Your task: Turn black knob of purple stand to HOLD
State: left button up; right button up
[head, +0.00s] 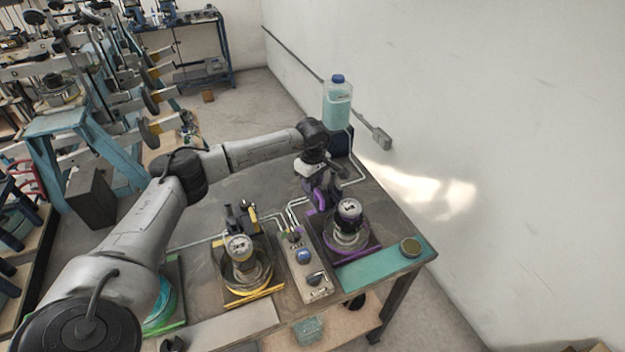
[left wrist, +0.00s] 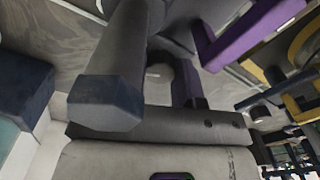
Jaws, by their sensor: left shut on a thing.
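The purple stand (head: 352,252) is at the right of the bench, with a round metal cup holding a black-and-white topped part (head: 348,212). My left gripper (head: 318,178) is at the rear of this stand, beside its purple upright. It is shut on the stand's black knob, which the gripper hides in the head view. In the left wrist view, the purple upright (left wrist: 255,30) runs close beside the dark gripper parts. The knob's pointer and the HOLD mark cannot be made out. My right gripper is not in view.
A yellow stand (head: 250,295) and a green stand (head: 172,322) stand to the left. A grey control box (head: 312,290) with a blue knob lies between the yellow and purple stands. A bottle of blue liquid (head: 338,108) stands behind, near the wall. Pipes run along the bench.

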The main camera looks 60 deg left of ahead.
pick_arm(q)
jog(key=shift+r+m, duration=0.1)
jog(key=shift+m, duration=0.4)
dwell(0.3)
jog(key=o, duration=0.6)
jog(key=shift+o, duration=0.2)
notch_tip(320, 180, up, 14)
jog(key=p, duration=0.1)
dwell(0.6)
